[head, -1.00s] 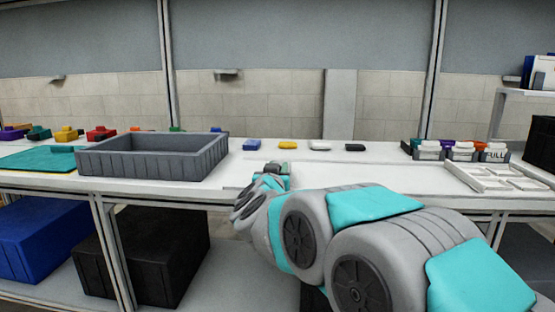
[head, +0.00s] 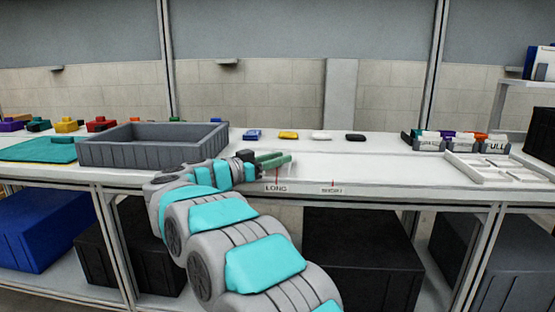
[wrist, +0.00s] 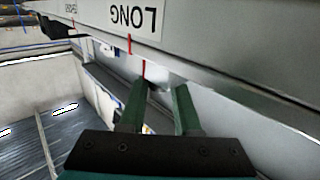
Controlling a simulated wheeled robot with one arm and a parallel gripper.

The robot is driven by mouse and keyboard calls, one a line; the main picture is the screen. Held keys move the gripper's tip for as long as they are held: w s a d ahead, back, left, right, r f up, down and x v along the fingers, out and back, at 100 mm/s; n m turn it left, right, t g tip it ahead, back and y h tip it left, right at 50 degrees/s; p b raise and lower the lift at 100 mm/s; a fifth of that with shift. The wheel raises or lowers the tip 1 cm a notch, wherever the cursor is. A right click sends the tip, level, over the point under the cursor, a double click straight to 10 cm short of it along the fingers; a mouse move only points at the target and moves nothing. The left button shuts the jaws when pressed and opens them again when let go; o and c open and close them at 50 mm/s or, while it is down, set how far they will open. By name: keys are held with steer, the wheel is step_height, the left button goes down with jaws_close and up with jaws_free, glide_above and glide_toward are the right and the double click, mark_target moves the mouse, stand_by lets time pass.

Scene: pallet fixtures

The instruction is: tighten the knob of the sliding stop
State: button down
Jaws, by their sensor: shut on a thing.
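My gripper (head: 286,159) is at the front edge of the bench, just above the LONG label (head: 276,188). In the wrist view its two green fingers (wrist: 164,92) stand a little apart, shut on a small pale part. I take this to be the knob of the sliding stop, mostly hidden between the fingertips. The pale stop (wrist: 160,75) beyond them is hard to make out against the bench edge. A red line on it lies close to the red mark (wrist: 129,43) by the LONG label. The SHORT label (head: 333,190) is further right in the head view.
A grey bin (head: 150,150) stands left of my gripper. Blue, yellow, white and black blocks (head: 288,135) lie in a row behind. A white divided tray (head: 495,170) and small labelled boxes are at the right. The bench middle is clear.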

steer(key=shift+m+g+h, duration=0.9)
steer(key=shift+g, duration=0.2)
steer(key=shift+r+m+g+h, duration=0.1)
steer(key=shift+m+g+h, duration=0.95)
steer(key=shift+g, duration=0.65)
steer(key=c, duration=0.6)
jaws_free()
